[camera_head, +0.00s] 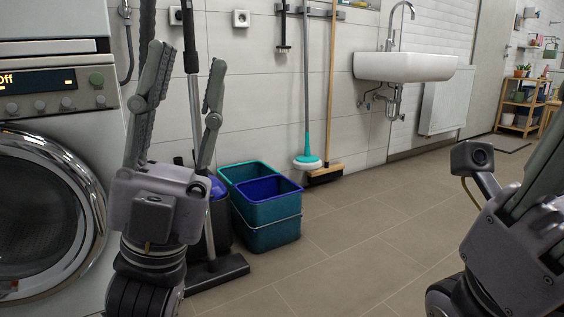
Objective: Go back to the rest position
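My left gripper (186,72) stands upright at the left, in front of the dryer's right edge. Its two fingers point up and are spread apart, with nothing held between them. My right gripper (515,195) is at the lower right and is cut off by the picture's edge. Its fingers are only partly in view, so I cannot see whether they are open or shut. The stacked dryer (60,140) is at the left, with a round glass door that appears closed and a lit display reading "Off".
A teal and blue bucket set (268,222) and a black vacuum cleaner head (215,272) stand on the floor beside my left gripper. A mop (306,100) and a broom (331,90) hang on the wall, near a white sink (405,67). The tiled floor in the middle is clear.

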